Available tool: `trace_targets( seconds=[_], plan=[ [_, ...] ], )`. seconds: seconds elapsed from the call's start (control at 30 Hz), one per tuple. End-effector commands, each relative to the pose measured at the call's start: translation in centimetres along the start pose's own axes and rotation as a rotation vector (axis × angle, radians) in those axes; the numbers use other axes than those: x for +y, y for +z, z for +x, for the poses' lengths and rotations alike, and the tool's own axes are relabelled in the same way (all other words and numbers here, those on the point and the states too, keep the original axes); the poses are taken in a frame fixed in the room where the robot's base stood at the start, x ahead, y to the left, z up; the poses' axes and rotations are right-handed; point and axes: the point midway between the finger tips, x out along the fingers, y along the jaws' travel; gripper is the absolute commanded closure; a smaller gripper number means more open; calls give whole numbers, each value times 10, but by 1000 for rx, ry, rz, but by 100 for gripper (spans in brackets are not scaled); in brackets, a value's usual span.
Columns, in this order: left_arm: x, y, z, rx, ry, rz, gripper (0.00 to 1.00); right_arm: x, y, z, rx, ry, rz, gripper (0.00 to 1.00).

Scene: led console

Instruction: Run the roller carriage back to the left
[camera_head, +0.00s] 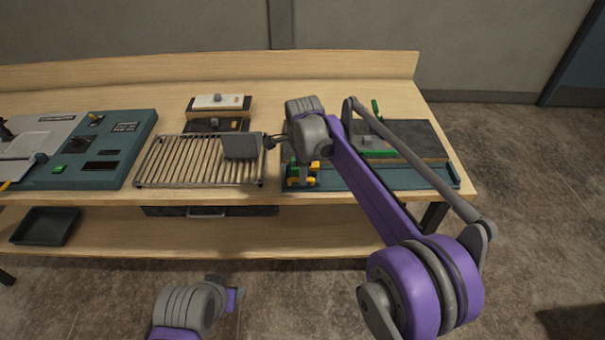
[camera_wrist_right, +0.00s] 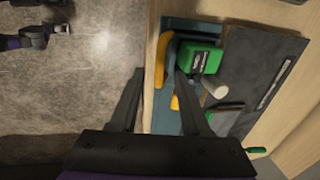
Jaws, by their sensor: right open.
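A green block (camera_wrist_right: 208,56) with a dark label and a pale cylinder (camera_wrist_right: 215,86) sit beside a dark slab on a teal base. In the head view the green and yellow parts (camera_head: 302,173) are at the base's left end. More green parts (camera_head: 380,153) lie farther right. The arm hides much between, so I cannot tell which parts form the roller carriage. My right gripper (camera_wrist_right: 160,77) is open above the teal base's near side. A yellow bar (camera_wrist_right: 178,55) shows near its fingertips; contact is unclear.
The dark slab (camera_head: 425,140) lies on the teal base (camera_head: 345,182) at the table's right. A slatted rack (camera_head: 190,165) and a teal console (camera_head: 125,145) stand left. A white-topped box (camera_head: 222,102) is behind the rack. A black tray (camera_head: 45,227) sits on the lower shelf.

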Motion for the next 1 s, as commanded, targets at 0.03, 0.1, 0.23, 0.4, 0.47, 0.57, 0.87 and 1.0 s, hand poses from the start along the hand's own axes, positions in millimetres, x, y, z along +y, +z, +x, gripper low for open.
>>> trace_targets(
  seconds=[0.03, 0.1, 0.23, 0.4, 0.47, 0.57, 0.87, 1.0],
  plan=[
    [0, -1, -1, 1, 0, 0, 50, 0, 0, -12, 0, 0, -1, 53],
    [0, -2, -1, 2, 0, 0, 50, 0, 0, -26, 0, -1, -1, 53],
    [0, -4, -3, 4, 0, 0, 50, 0, 0, -53, 0, -1, -1, 53],
    [0, -6, -4, 6, 0, 0, 50, 0, 1, -79, -1, -1, -1, 53],
    [0, -6, -5, 7, 0, 0, 50, 0, 1, -84, -1, 0, -1, 53],
    [0, -7, -5, 7, 0, 0, 50, 0, 1, -89, -1, 0, -1, 53],
    [0, -7, -5, 7, 0, 0, 50, 0, 1, -89, -1, 0, -1, 53],
    [0, -7, -5, 7, 0, 0, 50, 0, 1, -89, -1, 0, -1, 53]
  ],
)
